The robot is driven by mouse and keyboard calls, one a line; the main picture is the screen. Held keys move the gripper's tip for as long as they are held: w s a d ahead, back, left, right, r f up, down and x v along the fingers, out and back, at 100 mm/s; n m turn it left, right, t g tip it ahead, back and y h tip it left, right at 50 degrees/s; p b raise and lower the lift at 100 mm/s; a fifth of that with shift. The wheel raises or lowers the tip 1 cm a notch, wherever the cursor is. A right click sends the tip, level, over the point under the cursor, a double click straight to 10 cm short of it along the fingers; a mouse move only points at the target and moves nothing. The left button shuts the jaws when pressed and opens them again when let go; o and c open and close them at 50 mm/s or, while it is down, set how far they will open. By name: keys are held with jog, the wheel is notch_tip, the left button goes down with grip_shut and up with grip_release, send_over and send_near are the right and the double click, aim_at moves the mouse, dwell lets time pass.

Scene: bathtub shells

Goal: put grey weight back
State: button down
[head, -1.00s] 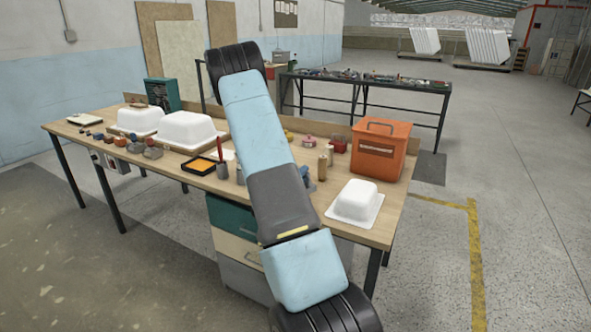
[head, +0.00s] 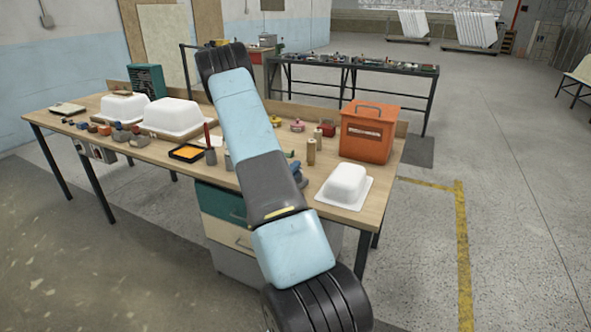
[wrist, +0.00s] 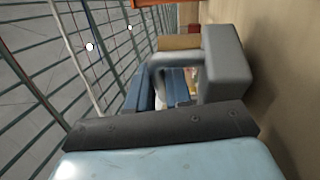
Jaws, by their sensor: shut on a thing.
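In the wrist view, a smooth grey weight (wrist: 225,62) with a thick loop handle fills the upper middle. My gripper (wrist: 175,85) has blue fingers at the handle, shut on it; the exact contact is partly hidden by the gripper's own body. The tan table surface shows close along the right of that view. In the head view, my arm hides most of the gripper. A small blue and grey part shows just right of the arm, over the workbench (head: 330,195), and I cannot tell it apart clearly.
An orange box (head: 366,135) and a white tub shell (head: 345,184) stand on the bench's right. Bottles (head: 311,151) stand between them and my arm. Left are two white shells (head: 178,117), a yellow-filled tray (head: 188,152) and several small blocks (head: 122,133).

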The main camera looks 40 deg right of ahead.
jog(key=shift+f, duration=0.5)
jog(key=c, duration=1)
grip_release()
jog(key=shift+c, duration=0.2)
